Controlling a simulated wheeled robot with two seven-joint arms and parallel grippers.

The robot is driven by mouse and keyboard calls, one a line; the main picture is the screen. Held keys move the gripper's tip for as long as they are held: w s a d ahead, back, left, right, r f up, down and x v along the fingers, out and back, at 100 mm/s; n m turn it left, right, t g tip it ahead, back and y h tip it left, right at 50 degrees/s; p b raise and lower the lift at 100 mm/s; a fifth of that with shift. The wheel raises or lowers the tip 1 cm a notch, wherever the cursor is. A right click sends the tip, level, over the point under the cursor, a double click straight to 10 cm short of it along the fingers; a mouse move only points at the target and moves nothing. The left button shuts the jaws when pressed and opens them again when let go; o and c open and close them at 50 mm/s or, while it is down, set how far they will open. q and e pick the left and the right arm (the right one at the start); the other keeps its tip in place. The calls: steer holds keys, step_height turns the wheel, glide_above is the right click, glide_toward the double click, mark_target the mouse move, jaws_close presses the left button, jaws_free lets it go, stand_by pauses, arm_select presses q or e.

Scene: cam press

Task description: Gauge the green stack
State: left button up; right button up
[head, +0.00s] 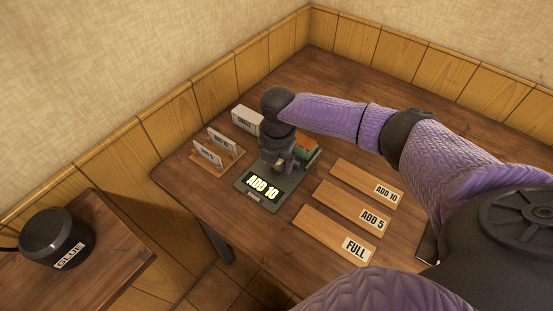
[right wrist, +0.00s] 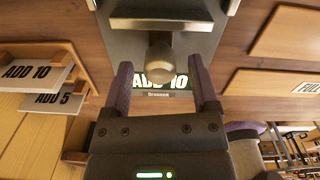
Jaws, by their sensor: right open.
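A dark gauge device (head: 286,193) stands on the table, and its lit display (head: 263,187) reads "ADD 10". A green block (head: 304,153) with an orange part (head: 306,142) shows behind it, partly hidden by my right arm; I cannot tell how many pieces it has. My right gripper (head: 283,167) is over the device, open. In the right wrist view, the open fingers (right wrist: 162,72) are on either side of a rounded knob (right wrist: 160,58) of the device. The display shows behind the knob. I cannot tell whether the fingers touch it. My left gripper is not in view.
Three wooden boards lie to the right, labelled ADD 10 (head: 361,179), ADD 5 (head: 345,203) and FULL (head: 325,231). Upright cards stand on a wooden holder (head: 229,162) at left. A pale labelled box (head: 247,121) is behind. A black GLUE pot (head: 55,235) stands on a side table.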

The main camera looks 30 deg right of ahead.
step_height(320, 180, up, 8)
steer(key=p, duration=0.3)
steer(key=shift+s+r, duration=0.1)
steer(key=shift+r, duration=0.65)
steer(key=shift+f, duration=0.1)
